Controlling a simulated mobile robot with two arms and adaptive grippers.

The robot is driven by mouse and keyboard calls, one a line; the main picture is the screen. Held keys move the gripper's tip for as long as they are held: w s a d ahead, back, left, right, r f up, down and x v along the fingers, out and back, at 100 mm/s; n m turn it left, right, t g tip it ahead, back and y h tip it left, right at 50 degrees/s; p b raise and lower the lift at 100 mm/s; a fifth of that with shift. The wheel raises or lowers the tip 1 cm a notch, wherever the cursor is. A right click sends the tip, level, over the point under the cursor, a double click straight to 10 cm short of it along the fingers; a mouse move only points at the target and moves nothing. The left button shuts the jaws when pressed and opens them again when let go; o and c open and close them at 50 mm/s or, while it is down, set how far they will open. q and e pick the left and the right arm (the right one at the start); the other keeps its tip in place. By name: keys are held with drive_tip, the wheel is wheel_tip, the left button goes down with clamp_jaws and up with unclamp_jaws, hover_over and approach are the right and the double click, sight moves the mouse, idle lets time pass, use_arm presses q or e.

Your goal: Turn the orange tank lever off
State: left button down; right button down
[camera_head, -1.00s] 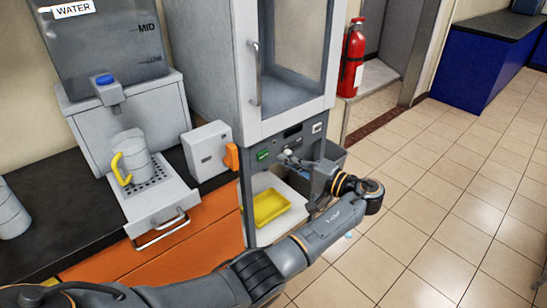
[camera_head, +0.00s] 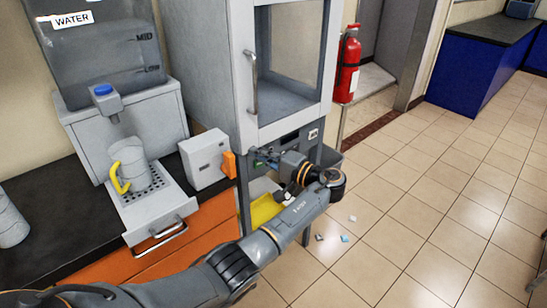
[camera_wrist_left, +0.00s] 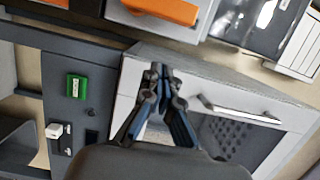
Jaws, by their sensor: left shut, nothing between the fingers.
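An orange lever-like part (camera_head: 229,163) sits on the right side of a white box (camera_head: 204,158) on the counter, beside the tall grey cabinet. In the left wrist view an orange bar (camera_wrist_left: 165,10) on a pale plate shows at the top edge, partly cut off. My left gripper (camera_head: 266,157) is in front of the panel below the cabinet window, to the right of the orange part and apart from it. In the left wrist view its fingertips (camera_wrist_left: 160,72) are together and hold nothing. My right gripper is not in view.
A yellow tray (camera_head: 264,211) is partly behind my arm. A water tank (camera_head: 100,50) and a mug (camera_head: 128,163) are at the left. Small bits lie on the open floor (camera_head: 400,240).

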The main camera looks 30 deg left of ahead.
sight(226, 162)
use_arm(q)
drive_tip(key=s+a+p, duration=0.2)
drive_tip(key=s, duration=0.1)
drive_tip(key=shift+s+a, duration=0.3)
drive_tip(key=shift+a, duration=0.05)
